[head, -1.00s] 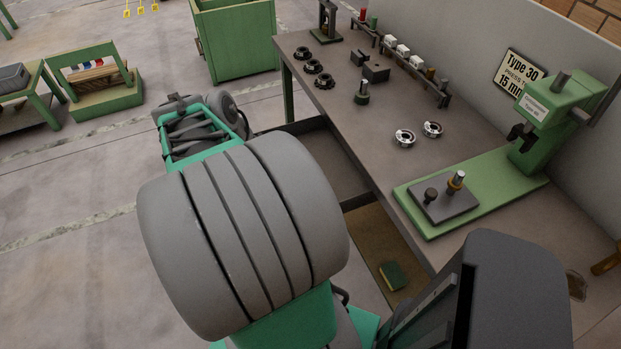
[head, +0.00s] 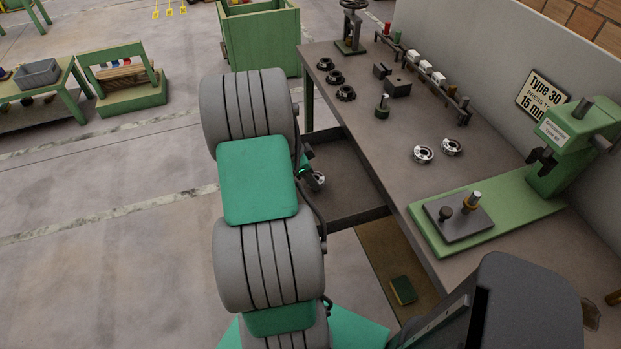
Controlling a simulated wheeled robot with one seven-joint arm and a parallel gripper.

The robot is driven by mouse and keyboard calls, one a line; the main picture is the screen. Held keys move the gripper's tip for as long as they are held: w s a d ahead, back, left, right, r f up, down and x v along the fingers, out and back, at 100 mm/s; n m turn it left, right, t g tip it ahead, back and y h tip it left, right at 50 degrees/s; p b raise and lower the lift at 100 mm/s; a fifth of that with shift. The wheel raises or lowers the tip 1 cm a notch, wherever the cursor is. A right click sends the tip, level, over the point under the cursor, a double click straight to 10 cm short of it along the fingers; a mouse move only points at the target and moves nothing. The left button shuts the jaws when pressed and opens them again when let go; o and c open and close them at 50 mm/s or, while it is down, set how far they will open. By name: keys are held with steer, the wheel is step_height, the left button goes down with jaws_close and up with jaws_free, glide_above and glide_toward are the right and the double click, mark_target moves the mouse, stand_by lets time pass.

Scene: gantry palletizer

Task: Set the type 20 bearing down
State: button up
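My gripper (head: 307,166) shows only as a small dark part behind my forearm, beside the bench. A shiny ring, likely a bearing (head: 318,179), shows right at it over the open drawer. Whether the fingers hold this ring or it lies in the drawer cannot be told. Two more silver bearings lie flat on the bench, one at left (head: 423,154) and one at right (head: 452,146). No type number is readable on any bearing.
The grey bench (head: 385,135) carries dark rings (head: 335,77), small blocks (head: 397,88) and a green press (head: 560,150) with a base plate. A sign (head: 542,95) reads "Type 30". The open drawer (head: 350,190) juts out toward my arm. Bench room is clear around the silver bearings.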

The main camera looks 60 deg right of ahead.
steer(key=shift+f, duration=1.05)
steer(key=o, duration=1.5)
steer(key=shift+r, duration=0.1)
steer(key=b+v, duration=0.2)
steer(key=v, duration=1)
steer(key=w+a+r+n+t, duration=0.3)
steer(key=w+a+r+n, duration=0.2)
steer(key=w+a+n, duration=0.7)
steer(key=s+a+r+n+t+y, duration=0.1)
steer(key=a+n, duration=0.6)
steer(key=a, duration=0.7)
steer(key=s+a+r+n+t+y, duration=0.2)
steer(key=a+n, duration=0.6)
steer(key=a, duration=0.6)
steer(key=shift+s+t, duration=0.3)
